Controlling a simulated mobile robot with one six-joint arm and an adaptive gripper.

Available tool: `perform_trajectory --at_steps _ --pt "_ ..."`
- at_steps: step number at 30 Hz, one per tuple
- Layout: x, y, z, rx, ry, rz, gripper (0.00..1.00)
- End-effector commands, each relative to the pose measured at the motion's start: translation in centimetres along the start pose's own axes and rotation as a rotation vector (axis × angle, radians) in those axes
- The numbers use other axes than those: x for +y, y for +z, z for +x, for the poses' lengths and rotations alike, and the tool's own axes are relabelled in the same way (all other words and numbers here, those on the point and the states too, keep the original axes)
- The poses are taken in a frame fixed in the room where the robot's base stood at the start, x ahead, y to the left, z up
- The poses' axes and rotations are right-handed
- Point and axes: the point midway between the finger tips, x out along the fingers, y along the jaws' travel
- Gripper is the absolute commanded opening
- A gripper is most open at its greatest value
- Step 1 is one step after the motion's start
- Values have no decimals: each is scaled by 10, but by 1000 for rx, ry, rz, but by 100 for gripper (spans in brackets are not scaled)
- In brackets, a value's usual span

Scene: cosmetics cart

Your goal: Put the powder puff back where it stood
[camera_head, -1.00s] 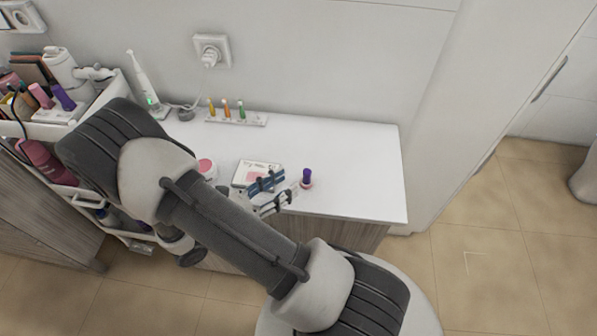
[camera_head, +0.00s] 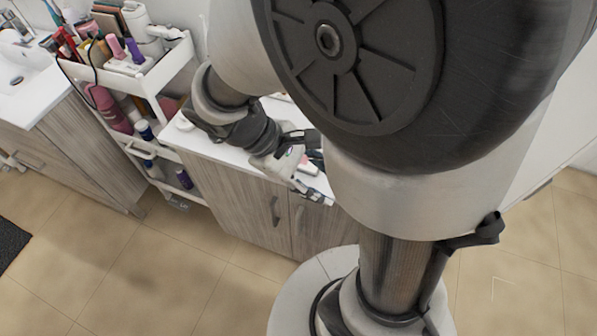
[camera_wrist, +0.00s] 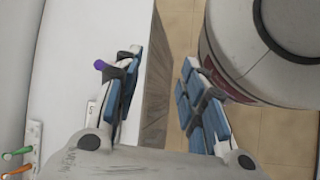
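My gripper (camera_wrist: 161,60) is open in the wrist view. Its two fingers stand apart with only the counter's front edge and floor between them. A purple-topped item (camera_wrist: 101,65), possibly the powder puff, shows just left of the left finger, outside the grasp; its lower part is hidden. In the head view my gripper (camera_head: 316,168) is at the front edge of the white counter, partly behind my arm. A pink and purple pair of items (camera_head: 124,48) stands in a white holder (camera_head: 131,66) on the cart; I cannot tell whether either is a puff.
The white cart (camera_head: 155,80) carries bottles and boxes left of the counter (camera_head: 228,153). My arm covers much of the counter. The floor in front is clear.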

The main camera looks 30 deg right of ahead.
Motion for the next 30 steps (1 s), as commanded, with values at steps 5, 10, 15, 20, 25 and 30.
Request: perform_trajectory --at_steps 5,10,15,20,25,30 --pt "-14 21 -29 288 -149 218 38" --pt "-26 35 -58 560 -264 407 38" --pt "-32 44 -83 770 -338 541 38" --pt "-34 48 -95 865 -367 598 38" --pt "-34 49 -97 880 -372 606 38" --pt "-34 49 -97 878 -371 605 38"
